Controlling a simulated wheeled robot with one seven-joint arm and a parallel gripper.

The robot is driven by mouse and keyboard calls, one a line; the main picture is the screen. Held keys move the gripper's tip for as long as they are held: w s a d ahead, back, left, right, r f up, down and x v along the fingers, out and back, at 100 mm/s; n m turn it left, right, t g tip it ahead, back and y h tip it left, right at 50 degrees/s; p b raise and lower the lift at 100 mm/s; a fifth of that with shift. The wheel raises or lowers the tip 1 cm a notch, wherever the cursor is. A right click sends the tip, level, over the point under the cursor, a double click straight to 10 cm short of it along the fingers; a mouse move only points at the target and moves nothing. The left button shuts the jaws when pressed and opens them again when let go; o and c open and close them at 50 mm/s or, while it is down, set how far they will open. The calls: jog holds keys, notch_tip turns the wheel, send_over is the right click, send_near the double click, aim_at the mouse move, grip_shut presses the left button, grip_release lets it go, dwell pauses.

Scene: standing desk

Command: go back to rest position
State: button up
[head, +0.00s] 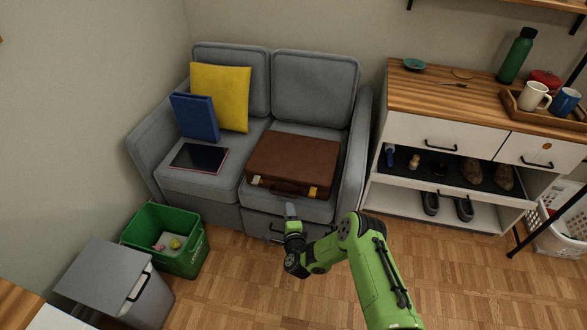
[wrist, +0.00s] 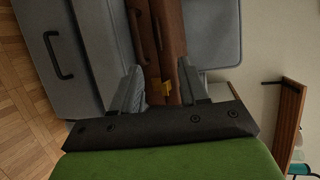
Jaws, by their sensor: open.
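My green arm reaches out in front of the grey sofa (head: 165,139) in the head view. My gripper (head: 290,210) is close to the front of the right seat, just in front of the brown briefcase (head: 295,158). The briefcase lies flat on that seat cushion. I see nothing held between the fingers.
A blue binder (head: 194,117), a yellow cushion (head: 221,96) and a dark tablet (head: 199,158) are on the left seat. A green bin (head: 187,262) and a grey bin (head: 152,299) stand at left. A cabinet (head: 440,131) stands right. Wooden floor (head: 460,275) is clear at lower right.

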jog(key=w+a+r+n+g+y, duration=0.1)
jog(key=w+r+n+y, duration=0.15)
jog(key=r, duration=0.35)
jog(key=w+a+r+n+g+y, duration=0.1)
jog(key=a+r+n, duration=0.1)
jog(key=r+n, duration=0.3)
notch_tip(320, 180, up, 15)
jog(key=s+d+n+g, duration=0.2)
jog(key=d+n+g, duration=0.1)
jog(key=n, duration=0.2)
jog(key=s+d+r+n+g+h, duration=0.2)
jog(key=s+d+r+n+h, duration=0.2)
jog(key=s+d+r, duration=0.85)
jog(key=s+d+r+g+h, duration=0.1)
jog(key=s+d, duration=0.3)
jog(key=s, duration=0.9)
jog(key=s+d+r+g+h, duration=0.15)
jog(key=s+d, duration=0.35)
jog(key=s, duration=0.8)
notch_tip(320, 180, up, 16)
jog(key=p, duration=1.6)
jog(key=shift+a, duration=0.25)
